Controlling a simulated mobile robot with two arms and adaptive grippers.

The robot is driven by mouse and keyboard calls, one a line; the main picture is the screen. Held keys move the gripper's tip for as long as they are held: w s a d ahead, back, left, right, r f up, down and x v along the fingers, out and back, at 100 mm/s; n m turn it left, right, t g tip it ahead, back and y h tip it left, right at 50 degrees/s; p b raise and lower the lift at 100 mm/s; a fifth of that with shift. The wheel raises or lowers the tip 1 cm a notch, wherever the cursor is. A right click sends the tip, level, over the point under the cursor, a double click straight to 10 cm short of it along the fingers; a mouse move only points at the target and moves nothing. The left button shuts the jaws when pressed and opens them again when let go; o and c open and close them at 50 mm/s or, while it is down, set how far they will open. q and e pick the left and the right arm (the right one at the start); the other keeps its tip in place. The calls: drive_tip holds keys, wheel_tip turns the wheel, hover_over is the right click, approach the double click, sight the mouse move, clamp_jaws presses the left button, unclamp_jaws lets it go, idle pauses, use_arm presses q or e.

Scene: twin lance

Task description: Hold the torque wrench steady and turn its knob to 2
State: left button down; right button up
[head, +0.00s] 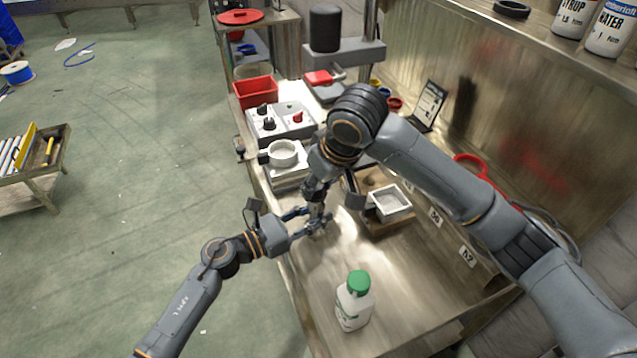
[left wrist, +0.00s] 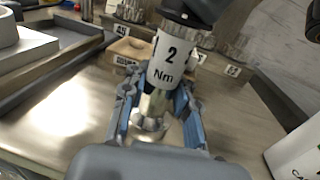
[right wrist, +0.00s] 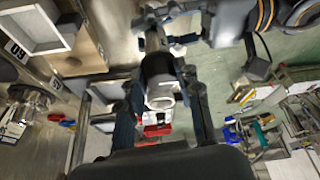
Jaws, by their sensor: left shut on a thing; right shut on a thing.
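The torque wrench stands roughly upright above the bench, with a white sleeve (left wrist: 166,62) reading "2 Nm" in the left wrist view. Its metal lower part (left wrist: 154,104) is between the blue-grey fingers of my left gripper (left wrist: 155,95), which is shut on it. The knob's pointer is not visible.
A white bottle with a green cap (head: 354,300) stands on the near bench. A square tray (head: 389,203) is to the right, a round white vessel (head: 283,154) behind left. Control boxes (head: 283,120) and a red bin (head: 255,92) stand farther back. The bench between bottle and grippers is clear.

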drive_tip(key=shift+w+d, duration=0.25)
drive_tip(key=o, duration=1.2)
drive_tip(key=shift+c, duration=0.2)
drive_tip(key=shift+s, duration=0.1)
drive_tip(key=shift+r, duration=0.1)
drive_tip(key=shift+s+r, duration=0.15)
drive_tip(key=shift+r, duration=0.1)
drive_tip(key=v, duration=1.1)
drive_tip(key=shift+d+r, duration=0.1)
drive_tip(key=shift+d, duration=0.05)
